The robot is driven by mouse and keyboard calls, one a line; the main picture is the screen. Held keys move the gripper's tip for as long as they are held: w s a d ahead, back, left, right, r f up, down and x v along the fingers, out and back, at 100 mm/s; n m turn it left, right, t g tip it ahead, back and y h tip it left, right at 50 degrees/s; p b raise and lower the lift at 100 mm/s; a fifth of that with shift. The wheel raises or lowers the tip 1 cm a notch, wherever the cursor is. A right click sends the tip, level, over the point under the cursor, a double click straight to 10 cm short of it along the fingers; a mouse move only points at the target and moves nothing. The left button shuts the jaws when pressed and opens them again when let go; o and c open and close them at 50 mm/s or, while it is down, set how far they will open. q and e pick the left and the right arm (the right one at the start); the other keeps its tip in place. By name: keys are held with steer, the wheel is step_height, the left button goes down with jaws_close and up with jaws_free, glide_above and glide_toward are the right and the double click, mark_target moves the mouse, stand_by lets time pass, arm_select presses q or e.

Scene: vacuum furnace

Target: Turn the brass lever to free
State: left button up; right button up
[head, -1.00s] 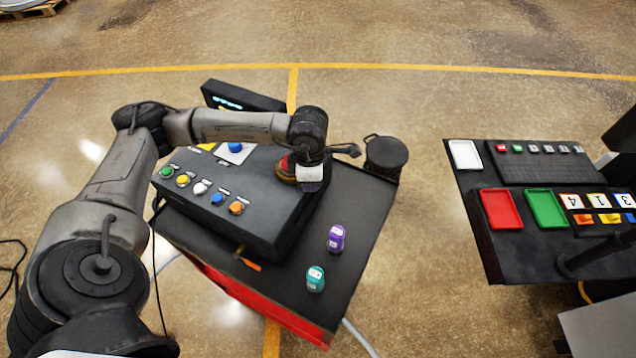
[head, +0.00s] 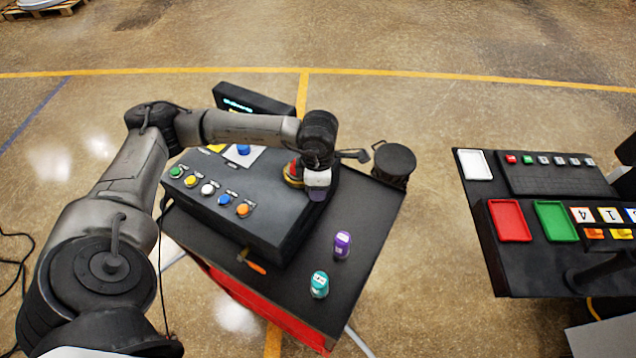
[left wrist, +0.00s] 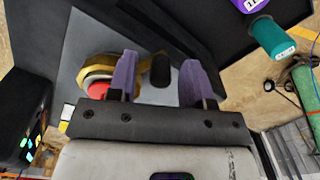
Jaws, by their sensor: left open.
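My left gripper (left wrist: 160,85) is open, its two purple fingers pointing at the top of the black console (head: 240,205). In the left wrist view a brass-coloured part (left wrist: 98,70), apparently the lever, lies beside and partly behind one finger, next to a red round button (left wrist: 97,90). A dark rounded grip (left wrist: 160,70) shows between the fingers, with space on both sides. I cannot tell whether it joins the brass part. In the head view my left gripper (head: 317,190) is over the console's right end and its fingertips are hidden. My right gripper is not in view.
Several coloured buttons (head: 208,188) line the console's front. A purple bottle (head: 342,245) and a teal bottle (head: 319,285) stand on the cart to its right. A black canister (head: 394,163) is behind. A separate table (head: 515,270) with trays stands far right.

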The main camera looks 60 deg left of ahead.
arm_select(q)
step_height(320, 180, up, 14)
steer(key=b, duration=0.1)
steer(key=shift+f, duration=0.15)
stand_by(0.3)
stand_by(0.5)
